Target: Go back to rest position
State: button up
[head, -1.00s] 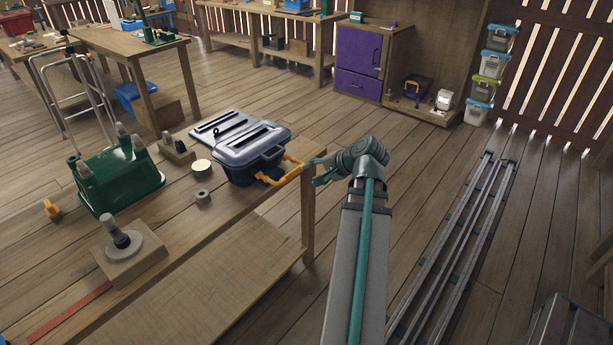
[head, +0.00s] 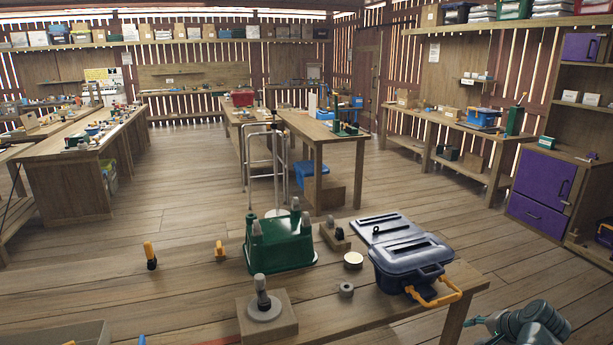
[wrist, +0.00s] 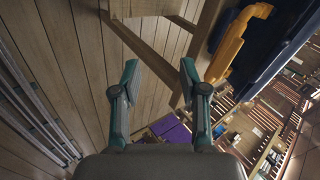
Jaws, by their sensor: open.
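My gripper (wrist: 160,82) is open and empty in the wrist view, its two fingers apart with floor and a table leg showing beyond them. In the head view part of my gripper (head: 482,322) shows at the lower right, just off the right end of the workbench. A dark blue bin (head: 405,268) with its lid laid open toward the back stands on that end of the bench. Its orange handle (head: 436,292) hangs on the near right side. The handle also shows close to my right finger in the wrist view (wrist: 232,40); I see no contact.
On the workbench (head: 400,308) are a green upturned bin (head: 280,247), a wooden block with a grey disc (head: 266,312), a grey ring (head: 346,290) and a pale round piece (head: 353,260). Purple cabinets (head: 540,187) stand at the right. Open floor lies between the benches.

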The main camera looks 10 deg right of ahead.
jog(key=s+a+f+n+g+y, duration=0.15)
jog(key=a+f+n+g, duration=0.25)
jog(key=a+f, duration=0.9)
jog(key=s+a+f+n+g+y, duration=0.1)
jog(key=s+a+f+n+g, duration=0.2)
jog(key=a+f, duration=0.95)
jog(key=s+a+f+n+g+h, duration=0.1)
jog(key=s+a+f+n+g, duration=0.2)
jog(key=s+a+f, duration=0.4)
jog(key=s+a+f+n+g+h, duration=0.1)
jog(key=s+a+f+n+g, duration=0.3)
jog(key=s+a+f, duration=0.4)
jog(key=s+f, duration=0.3)
jog(key=s, duration=0.1)
jog(key=shift+s+n, duration=0.15)
jog(key=shift+n, duration=0.15)
jog(key=shift+h, duration=0.25)
